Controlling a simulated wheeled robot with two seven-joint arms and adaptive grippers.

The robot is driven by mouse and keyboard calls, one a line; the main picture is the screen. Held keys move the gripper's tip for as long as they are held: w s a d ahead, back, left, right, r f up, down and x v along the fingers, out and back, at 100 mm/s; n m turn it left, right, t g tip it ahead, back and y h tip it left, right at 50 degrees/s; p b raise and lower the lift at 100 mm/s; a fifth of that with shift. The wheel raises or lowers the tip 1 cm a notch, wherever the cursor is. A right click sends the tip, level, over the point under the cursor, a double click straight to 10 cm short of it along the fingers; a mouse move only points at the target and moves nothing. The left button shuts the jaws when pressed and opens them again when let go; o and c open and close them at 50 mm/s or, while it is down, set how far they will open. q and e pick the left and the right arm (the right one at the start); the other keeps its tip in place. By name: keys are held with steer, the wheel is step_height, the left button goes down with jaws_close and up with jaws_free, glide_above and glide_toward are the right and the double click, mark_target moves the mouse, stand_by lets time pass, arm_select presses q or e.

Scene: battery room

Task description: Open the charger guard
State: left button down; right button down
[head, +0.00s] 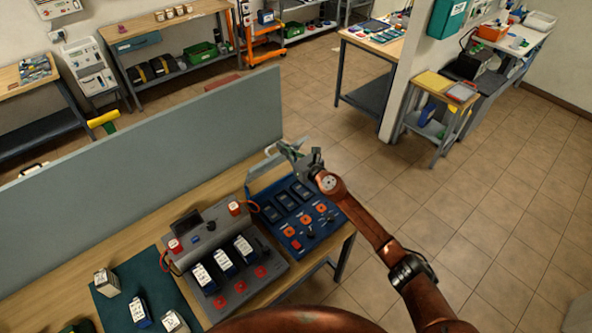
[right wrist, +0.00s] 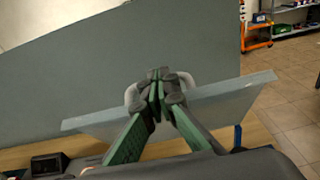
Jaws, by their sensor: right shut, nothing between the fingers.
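The blue charger (head: 296,214) stands on the bench, with dark slots and orange-red knobs. Its guard, a pale translucent panel (head: 262,166), stands tilted up at the charger's far edge. In the right wrist view the guard (right wrist: 225,98) spans the picture behind my fingers, with a pale arched handle (right wrist: 131,95). My right gripper (head: 285,150) is shut and empty at the guard. In the wrist view its green fingers (right wrist: 157,85) overlap the middle of the handle; whether they touch it cannot be told. My left gripper is not in view.
A grey charger (head: 222,238) with several white-and-blue batteries sits left of the blue one. A grey divider panel (head: 130,150) stands along the bench's back. A dark green mat (head: 115,307) bears more batteries. Tiled floor to the right is clear.

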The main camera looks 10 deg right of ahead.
steer(key=shift+w+a+r, duration=0.2)
steer(key=shift+w+a, duration=0.1)
steer(key=shift+w, duration=0.15)
steer(key=shift+w+a+r, duration=0.2)
steer(key=shift+w+a, duration=0.05)
steer(key=shift+w, duration=0.15)
steer(key=shift+w+a, duration=0.1)
steer(key=shift+a, duration=0.1)
steer(key=shift+d, duration=0.1)
stand_by(0.4)
